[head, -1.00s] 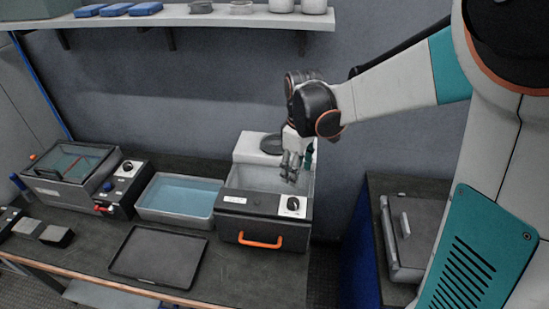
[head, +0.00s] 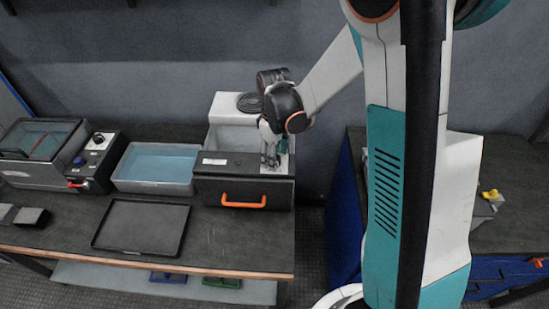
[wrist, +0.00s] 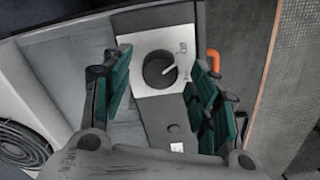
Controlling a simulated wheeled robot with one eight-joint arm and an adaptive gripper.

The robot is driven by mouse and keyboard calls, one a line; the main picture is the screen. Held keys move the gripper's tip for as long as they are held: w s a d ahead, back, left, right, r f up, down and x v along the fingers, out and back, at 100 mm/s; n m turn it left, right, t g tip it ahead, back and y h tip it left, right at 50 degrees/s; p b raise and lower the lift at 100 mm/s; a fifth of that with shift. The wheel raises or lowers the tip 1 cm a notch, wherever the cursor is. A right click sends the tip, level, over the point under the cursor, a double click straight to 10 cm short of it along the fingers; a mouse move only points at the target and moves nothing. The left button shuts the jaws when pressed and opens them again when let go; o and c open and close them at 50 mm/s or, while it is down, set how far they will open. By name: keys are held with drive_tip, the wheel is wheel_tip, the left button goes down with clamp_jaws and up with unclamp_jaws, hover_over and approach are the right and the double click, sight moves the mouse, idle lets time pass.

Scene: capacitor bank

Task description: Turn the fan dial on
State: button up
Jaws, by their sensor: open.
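The fan dial (wrist: 154,73) is a round black knob with a light pointer line, set on a white plate (wrist: 143,47) with small markings too blurred to read. The pointer aims toward the upper right in the wrist view. The plate is on the dark front panel of a box with an orange handle (head: 243,201). My gripper (wrist: 158,80) is open and empty, its green-padded fingers to either side of the dial in the picture. Contact is not clear. In the head view my gripper (head: 271,160) is just over the panel's right end and hides the dial.
A round black grille (wrist: 22,142) sits on the white rear housing. A water-filled tray (head: 157,165), a flat black tray (head: 142,226) and another box with its own dial (head: 99,141) stand to the left. A gap separates this bench from the right one.

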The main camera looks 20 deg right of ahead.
drive_tip(key=shift+f, duration=0.45)
drive_tip(key=c, duration=1.1)
drive_tip(key=shift+m, duration=0.4)
drive_tip(key=m+b, duration=0.1)
drive_tip(key=m, duration=0.4)
drive_tip(key=shift+m, duration=0.3)
drive_tip(key=m+b, duration=0.1)
drive_tip(key=m, duration=0.4)
drive_tip(key=shift+m, duration=0.4)
